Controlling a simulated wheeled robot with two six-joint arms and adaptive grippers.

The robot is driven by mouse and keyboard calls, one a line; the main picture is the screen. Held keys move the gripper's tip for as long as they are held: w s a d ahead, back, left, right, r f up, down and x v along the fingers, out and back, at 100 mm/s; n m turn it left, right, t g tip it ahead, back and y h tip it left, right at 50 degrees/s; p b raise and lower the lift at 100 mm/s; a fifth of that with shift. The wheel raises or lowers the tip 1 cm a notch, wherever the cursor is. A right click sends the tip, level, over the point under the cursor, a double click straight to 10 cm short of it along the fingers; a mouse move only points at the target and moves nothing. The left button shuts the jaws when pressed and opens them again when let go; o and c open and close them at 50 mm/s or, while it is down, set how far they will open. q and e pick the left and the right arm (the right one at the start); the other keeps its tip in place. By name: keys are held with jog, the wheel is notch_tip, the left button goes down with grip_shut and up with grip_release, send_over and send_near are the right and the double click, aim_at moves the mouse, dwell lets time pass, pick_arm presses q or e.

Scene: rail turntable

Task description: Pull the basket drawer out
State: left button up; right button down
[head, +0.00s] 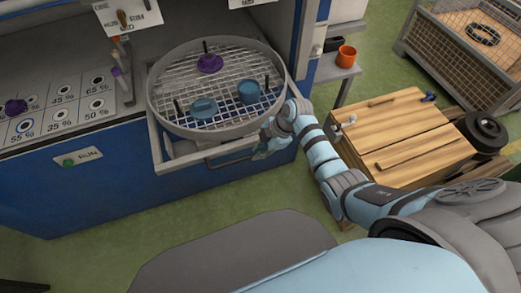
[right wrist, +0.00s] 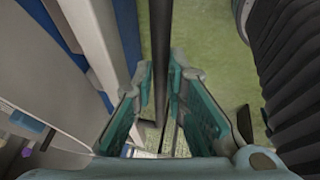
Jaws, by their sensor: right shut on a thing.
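The basket drawer (head: 176,158) is a pale frame in the blue cabinet. It carries a round wire-mesh basket (head: 157,104) with a grey rim. A bar handle (head: 228,159) runs along its front. My right gripper (head: 264,147) is at the right end of this handle. In the right wrist view, the dark handle bar (right wrist: 161,40) passes between the teal finger pads of my right gripper (right wrist: 163,85), which is shut on it. A purple piece (head: 210,63) and two blue pieces (head: 204,108) (head: 249,91) are in the basket. My left gripper is not in view.
A wooden-topped box (head: 400,135) stands to the right of the cabinet, near my right arm. A wire-sided crate (head: 460,50) is at the far right. A small shelf (head: 332,70) holds an orange cup (head: 346,56). Green floor (head: 110,225) lies open in front of the cabinet.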

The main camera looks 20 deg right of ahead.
jog(key=c, duration=1.6)
grip_release()
jog(key=v, duration=1.2)
